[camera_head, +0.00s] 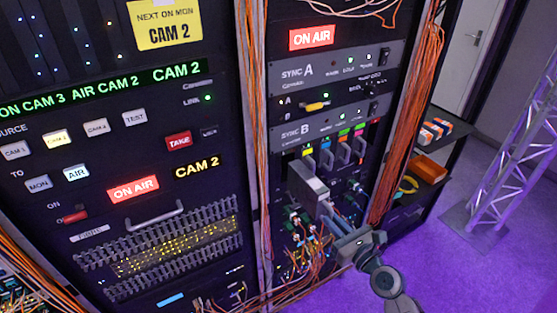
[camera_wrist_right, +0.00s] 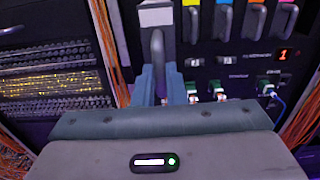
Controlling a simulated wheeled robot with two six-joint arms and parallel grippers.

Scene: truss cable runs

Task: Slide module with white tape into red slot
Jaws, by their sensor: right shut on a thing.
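A grey module (camera_head: 309,185) is held out in front of the rack, below and left of a row of slots with coloured tabs. In the right wrist view a white tape patch (camera_wrist_right: 157,13) shows on the module, above its handle (camera_wrist_right: 157,52). My right gripper (camera_head: 328,212) is shut on this handle; its fingers also show in the wrist view (camera_wrist_right: 158,84). The slot row (camera_head: 338,143) has a yellow tab at its left and a reddish tab (camera_head: 359,127) further right. Handled modules sit in that row. The module's far end is hidden. My left gripper is not in view.
Loose cables and connectors (camera_head: 305,235) hang below the slots, close to my right gripper. An orange cable bundle (camera_head: 405,125) runs down the rack's right side. A shelf (camera_head: 420,178) and a truss tower (camera_head: 520,150) stand to the right, with open purple floor.

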